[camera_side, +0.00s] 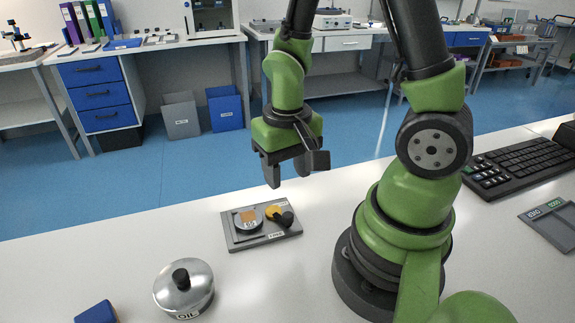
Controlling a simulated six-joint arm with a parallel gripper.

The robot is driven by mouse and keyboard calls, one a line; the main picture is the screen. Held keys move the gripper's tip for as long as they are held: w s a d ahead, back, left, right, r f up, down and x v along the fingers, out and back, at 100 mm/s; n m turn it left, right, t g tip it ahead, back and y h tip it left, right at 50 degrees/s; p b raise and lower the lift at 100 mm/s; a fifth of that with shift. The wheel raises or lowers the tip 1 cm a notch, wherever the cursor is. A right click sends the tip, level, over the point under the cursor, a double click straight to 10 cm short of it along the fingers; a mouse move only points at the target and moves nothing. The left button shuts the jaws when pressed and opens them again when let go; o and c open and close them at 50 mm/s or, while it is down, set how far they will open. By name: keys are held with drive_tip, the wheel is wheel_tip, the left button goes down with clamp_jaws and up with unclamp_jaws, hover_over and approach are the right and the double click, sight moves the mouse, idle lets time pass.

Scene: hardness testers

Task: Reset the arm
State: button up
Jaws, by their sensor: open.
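My green and black arm stands on the white table at the right of the picture. My gripper (289,168) hangs down from the wrist, its dark jaws apart with nothing seen between them. It is above the back edge of a grey tray (236,242) and clear of it.
A lidded metal pot (184,291) marked OIL stands at the front left, near a blue block (97,313). The table left of the tray is clear.

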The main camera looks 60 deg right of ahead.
drive_tip(key=shift+r, duration=0.25)
drive_tip(key=s+a+r+n+t, duration=0.1)
drive_tip(key=r+t, duration=0.1)
drive_tip(key=r, duration=0.4)
drive_tip(key=s+a+r+t+y, duration=0.1)
drive_tip(key=s+a+r+t, duration=0.1)
drive_tip(key=r, duration=0.3)
drive_tip(key=s+a+r+n+t+y, duration=0.1)
drive_tip(key=r+t, duration=0.2)
drive_tip(key=r, duration=0.3)
drive_tip(key=shift+s+a+r+n, duration=0.15)
drive_tip(key=shift+s+r+n, duration=0.15)
